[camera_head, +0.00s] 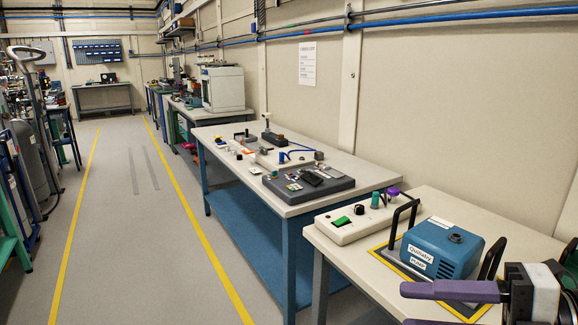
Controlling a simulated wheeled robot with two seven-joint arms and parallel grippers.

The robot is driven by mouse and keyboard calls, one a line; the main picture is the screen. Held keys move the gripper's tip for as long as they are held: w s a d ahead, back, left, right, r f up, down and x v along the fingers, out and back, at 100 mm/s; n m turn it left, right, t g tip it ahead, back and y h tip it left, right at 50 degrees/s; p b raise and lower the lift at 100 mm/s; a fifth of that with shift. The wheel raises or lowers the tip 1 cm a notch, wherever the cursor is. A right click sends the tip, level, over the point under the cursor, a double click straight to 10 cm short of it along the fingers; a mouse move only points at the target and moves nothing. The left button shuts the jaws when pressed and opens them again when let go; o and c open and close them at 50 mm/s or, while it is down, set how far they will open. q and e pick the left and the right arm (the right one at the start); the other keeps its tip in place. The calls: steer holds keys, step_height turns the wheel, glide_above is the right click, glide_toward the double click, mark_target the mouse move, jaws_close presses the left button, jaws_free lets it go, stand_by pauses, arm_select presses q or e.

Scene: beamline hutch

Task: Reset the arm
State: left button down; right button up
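My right gripper (405,306) comes in at the lower right corner. Its two purple fingers point left, with a clear gap between them and nothing held. It is in front of a blue pump (440,250) with white labels, which sits between black handles on a near bench. The upper finger overlaps the lower part of the pump's yellow-edged area in the picture. I cannot tell whether it touches anything. My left gripper is not in view.
The near bench (345,264) also bears a white control box (350,229) with a green switch and knobs. A blue-legged bench (225,134) beyond holds a dark tray (335,187) and small devices. Gas cylinders stand at left. The floor aisle (125,240) between yellow lines is clear.

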steer(key=w+d+f+m+t+h, duration=0.1)
steer(key=d+f+m+t+h, duration=0.15)
steer(key=f+m, duration=0.5)
steer(key=d+f+m+t+h, duration=0.1)
steer(key=f+m+t+h, duration=0.25)
steer(key=f+m, duration=0.4)
steer(key=w+d+f+m+t+h, duration=0.1)
steer(key=d+f+m+t+h, duration=0.2)
steer(key=f+m, duration=0.45)
steer(key=s+a+f+m+g+h, duration=0.1)
steer(key=s+a+f+m+g, duration=0.1)
steer(key=s+a+f, duration=0.3)
steer(key=s+a+f+m+g+h+b, duration=0.1)
steer(key=s+a+f+m+g, duration=0.2)
steer(key=s+f, duration=0.6)
steer(key=a+f+g, duration=0.2)
steer(key=a+f, duration=0.1)
steer(key=f, duration=0.1)
steer(key=shift+s+a+f, duration=0.15)
steer(key=shift+a+f, duration=0.15)
